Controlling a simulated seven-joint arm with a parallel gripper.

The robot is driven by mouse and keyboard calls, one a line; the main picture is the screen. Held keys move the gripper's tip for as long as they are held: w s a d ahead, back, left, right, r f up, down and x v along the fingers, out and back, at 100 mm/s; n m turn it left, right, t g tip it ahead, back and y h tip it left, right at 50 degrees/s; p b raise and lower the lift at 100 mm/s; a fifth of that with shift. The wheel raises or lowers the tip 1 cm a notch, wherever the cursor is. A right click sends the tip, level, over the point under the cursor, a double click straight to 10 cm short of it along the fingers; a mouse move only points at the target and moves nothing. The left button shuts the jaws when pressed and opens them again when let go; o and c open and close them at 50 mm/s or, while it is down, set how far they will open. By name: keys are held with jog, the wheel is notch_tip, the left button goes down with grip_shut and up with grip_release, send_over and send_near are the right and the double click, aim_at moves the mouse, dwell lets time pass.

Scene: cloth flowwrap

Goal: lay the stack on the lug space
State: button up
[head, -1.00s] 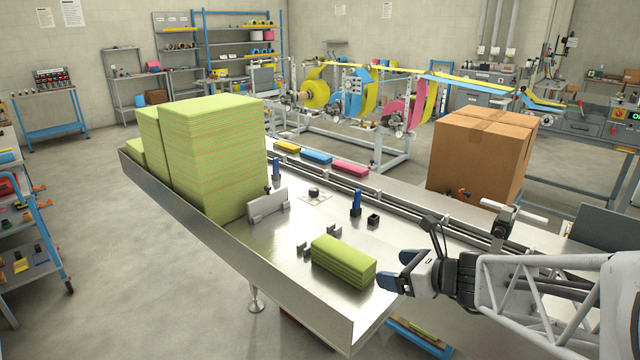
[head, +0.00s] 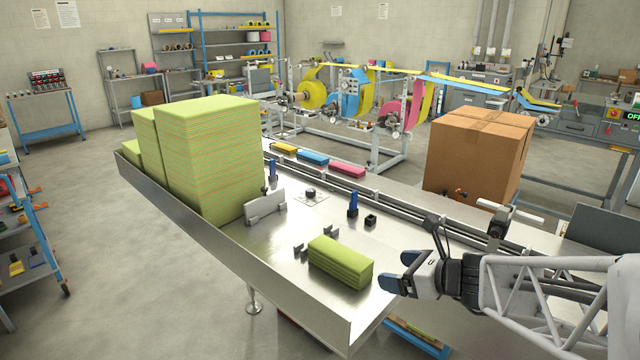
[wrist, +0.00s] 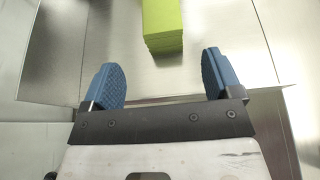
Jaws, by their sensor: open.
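A small green cloth stack (head: 340,262) lies flat on the steel table (head: 284,280), near its front right end. It also shows in the wrist view (wrist: 163,24), ahead of my fingers and roughly between their lines. My gripper (head: 393,274) is open and empty, just right of the small stack and apart from it. Its two blue fingers stand wide apart in the wrist view (wrist: 165,80). Lug conveyor tracks (head: 385,197) run along the table's far side, with yellow, blue and pink packs (head: 313,158) lying in a row on them. Which spot is the lug space I cannot tell for sure.
Tall green cloth piles (head: 210,150) fill the table's left part, with a grey upright plate (head: 265,208) beside them. Small blue posts (head: 353,205) and dark brackets stand mid-table. A large cardboard box (head: 475,155) stands beyond the tracks. A raised lip edges the table's front.

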jog(key=s+r+n+g+h, duration=0.3)
jog(key=s+n+h, duration=0.1)
jog(key=s+n, duration=0.6)
jog(key=s+a+r+n+g+h, duration=0.1)
jog(key=s+r+n+g+h, duration=0.2)
jog(key=s+n, duration=0.7)
jog(key=n+h, duration=0.2)
jog(key=n, duration=0.4)
jog(key=shift+n+g+h, duration=0.3)
jog(key=shift+g, duration=0.1)
jog(key=shift+o, duration=0.4)
jog(key=shift+r, duration=0.1)
jog(key=shift+w, duration=0.2)
